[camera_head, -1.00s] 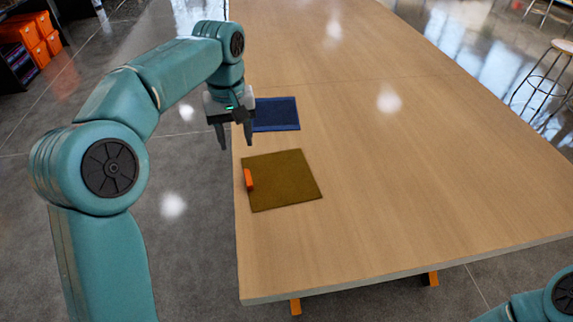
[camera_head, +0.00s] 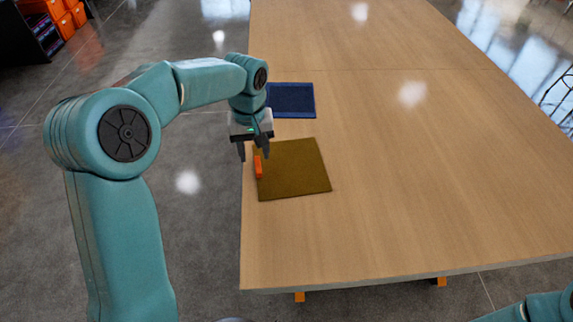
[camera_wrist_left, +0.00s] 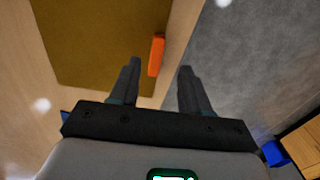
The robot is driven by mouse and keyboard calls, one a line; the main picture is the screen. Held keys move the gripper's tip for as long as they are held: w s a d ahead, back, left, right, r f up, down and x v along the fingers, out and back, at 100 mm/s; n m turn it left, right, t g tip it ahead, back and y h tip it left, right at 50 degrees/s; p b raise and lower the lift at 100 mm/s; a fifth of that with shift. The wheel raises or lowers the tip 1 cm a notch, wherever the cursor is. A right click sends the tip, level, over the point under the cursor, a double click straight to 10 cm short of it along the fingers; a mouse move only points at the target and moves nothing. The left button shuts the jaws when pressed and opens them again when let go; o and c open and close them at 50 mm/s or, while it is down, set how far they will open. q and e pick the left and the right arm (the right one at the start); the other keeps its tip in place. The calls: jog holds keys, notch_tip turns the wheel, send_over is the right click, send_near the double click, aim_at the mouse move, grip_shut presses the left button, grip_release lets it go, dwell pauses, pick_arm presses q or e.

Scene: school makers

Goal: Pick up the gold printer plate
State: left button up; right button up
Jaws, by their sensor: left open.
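The gold printer plate (camera_head: 299,172) lies flat on the wooden table near its left edge. An orange tab (camera_head: 259,168) sits on the plate's left side. My left gripper (camera_head: 254,155) is open and empty, above the table edge by the plate's far left corner. In the left wrist view the gold plate (camera_wrist_left: 95,45) fills the upper left. The orange tab (camera_wrist_left: 156,55) shows there just beyond the gap between the open fingers (camera_wrist_left: 158,78), nearer the left finger. My right gripper is out of view; only part of that arm shows at bottom right.
A dark blue plate (camera_head: 292,100) lies on the table (camera_head: 420,190) behind the gold one. The table right of both plates is clear. Shelving with orange bins (camera_head: 62,22) stands far off at upper left.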

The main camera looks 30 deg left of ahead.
aim_at(258, 164)
pick_arm(q)
jog(key=f, duration=0.4)
jog(key=shift+w+f+p, duration=0.3)
jog(key=shift+p, duration=0.05)
grip_shut()
jog(key=shift+w, duration=0.1)
